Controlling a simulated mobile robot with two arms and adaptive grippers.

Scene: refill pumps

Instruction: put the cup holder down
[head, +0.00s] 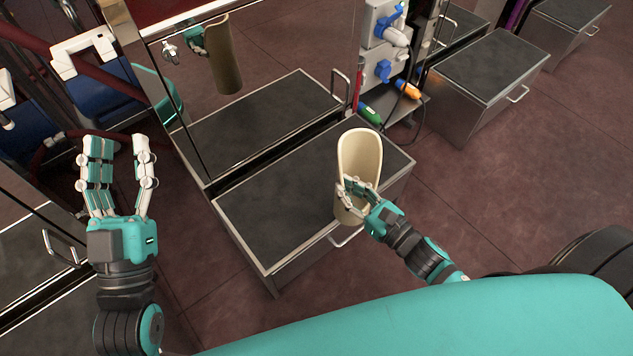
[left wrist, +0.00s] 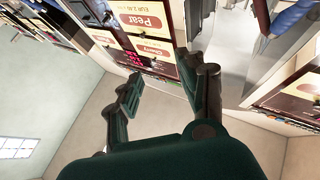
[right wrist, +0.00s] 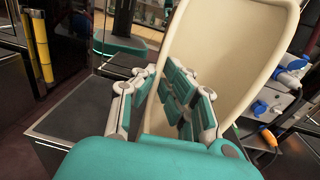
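The cup holder (head: 361,152) is a tall cream scoop-shaped shell with an open front. My right gripper (head: 358,188) is shut on its lower wall, with fingers on either side of the wall. The holder is roughly upright and appears above the right end of the dark-topped metal step (head: 290,200); the gap beneath it is hard to judge. In the right wrist view the holder (right wrist: 225,50) rises beyond the fingers (right wrist: 160,95). My left gripper (head: 117,150) is open and empty at the left, fingers pointing up, away from the holder.
A mirror-like panel behind the step reflects the holder (head: 224,60). A grey socket unit (head: 385,45) with blue plugs stands behind it, above a shelf with green and orange connectors. Another step (head: 490,70) stands at the right. The step's top left of the holder is clear.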

